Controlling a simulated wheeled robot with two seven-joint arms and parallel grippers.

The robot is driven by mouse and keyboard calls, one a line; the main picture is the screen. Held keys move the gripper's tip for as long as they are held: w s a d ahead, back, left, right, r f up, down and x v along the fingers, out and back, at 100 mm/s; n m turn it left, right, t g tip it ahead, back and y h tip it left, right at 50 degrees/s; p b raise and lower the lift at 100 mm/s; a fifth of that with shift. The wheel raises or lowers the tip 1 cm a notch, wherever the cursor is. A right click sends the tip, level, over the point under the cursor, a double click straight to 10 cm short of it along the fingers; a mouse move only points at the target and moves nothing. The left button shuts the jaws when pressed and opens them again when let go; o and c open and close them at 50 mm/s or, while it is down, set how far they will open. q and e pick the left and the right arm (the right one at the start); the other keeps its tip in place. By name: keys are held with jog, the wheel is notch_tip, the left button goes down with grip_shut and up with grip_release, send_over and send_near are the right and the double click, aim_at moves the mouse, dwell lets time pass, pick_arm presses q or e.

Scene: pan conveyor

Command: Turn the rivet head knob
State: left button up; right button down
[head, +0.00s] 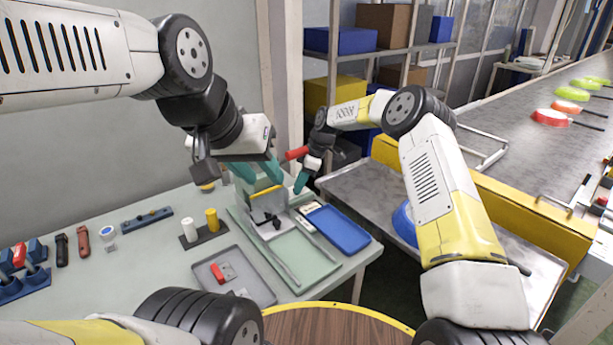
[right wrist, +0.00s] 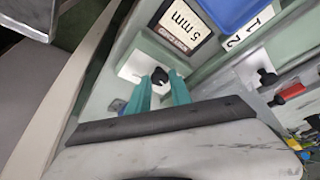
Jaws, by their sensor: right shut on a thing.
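The rivet head knob (right wrist: 160,76) is a small black knob on a pale plate, seen in the right wrist view. My right gripper (right wrist: 160,88) has its teal fingers shut on it. In the head view my right gripper (head: 301,184) points down at the right side of the green bench fixture, and the knob is hidden there. My left gripper (head: 264,178) is open, with its teal fingers apart over the top of the grey riveting device (head: 268,204), which has a yellow bar. I cannot tell whether they touch it.
A "5 mm" display (right wrist: 180,27) sits beside the knob. A blue tray (head: 338,230) lies right of the fixture, and a grey tray (head: 240,285) with a red piece lies in front. White and yellow cylinders stand on a dark holder (head: 205,236). A conveyor (head: 500,135) with pans runs at right.

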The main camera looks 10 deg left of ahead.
jog(key=shift+w+n+g, duration=0.2)
jog(key=shift+n+g, duration=0.4)
jog(key=shift+n, duration=1)
jog(key=c, duration=1.2)
grip_release()
jog(key=shift+o, duration=0.2)
jog(key=v, duration=0.8)
jog(key=shift+a, duration=0.15)
